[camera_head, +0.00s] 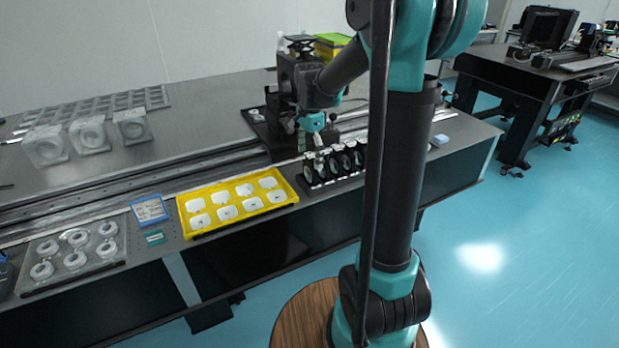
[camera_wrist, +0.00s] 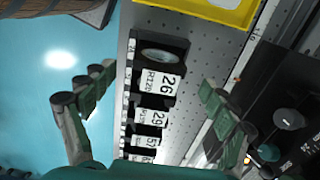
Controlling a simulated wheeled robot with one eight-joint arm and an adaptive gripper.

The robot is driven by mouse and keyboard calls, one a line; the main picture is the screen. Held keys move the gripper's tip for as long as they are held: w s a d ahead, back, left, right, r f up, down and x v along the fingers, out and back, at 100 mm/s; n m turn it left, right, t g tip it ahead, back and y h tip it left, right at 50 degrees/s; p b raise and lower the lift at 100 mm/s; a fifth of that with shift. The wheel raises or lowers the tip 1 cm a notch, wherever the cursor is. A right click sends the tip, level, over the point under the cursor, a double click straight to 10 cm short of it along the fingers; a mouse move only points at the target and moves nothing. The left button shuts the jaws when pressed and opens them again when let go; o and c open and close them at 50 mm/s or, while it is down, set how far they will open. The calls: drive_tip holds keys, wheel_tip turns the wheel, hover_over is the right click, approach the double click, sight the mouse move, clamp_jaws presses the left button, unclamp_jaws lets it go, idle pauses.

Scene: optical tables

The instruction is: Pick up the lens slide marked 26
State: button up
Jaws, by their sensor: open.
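The lens slide marked 26 (camera_wrist: 160,52) is black with a round lens and a white label, at the yellow-tray end of a row of slides in the wrist view. The slides marked 29 (camera_wrist: 152,117) and 57 (camera_wrist: 146,142) stand behind it in the row. In the head view the row (camera_head: 335,167) stands at the table's front edge. My gripper (camera_wrist: 143,90) is open and empty above the row, one finger on each side of it in the picture. In the head view my gripper (camera_head: 318,145) is over the row's left part and partly hides it.
A yellow tray (camera_head: 190,234) with white pieces lies left of the row and shows at the top of the wrist view (camera_wrist: 212,10). A black device (camera_head: 262,128) stands just behind the row.

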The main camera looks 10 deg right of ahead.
sight(310, 168)
drive_tip(key=shift+f, duration=2.65)
drive_tip(key=shift+c, duration=0.3)
drive_tip(key=c, duration=1.3)
drive_tip(key=shift+r, duration=0.1)
drive_tip(key=shift+c, duration=0.2)
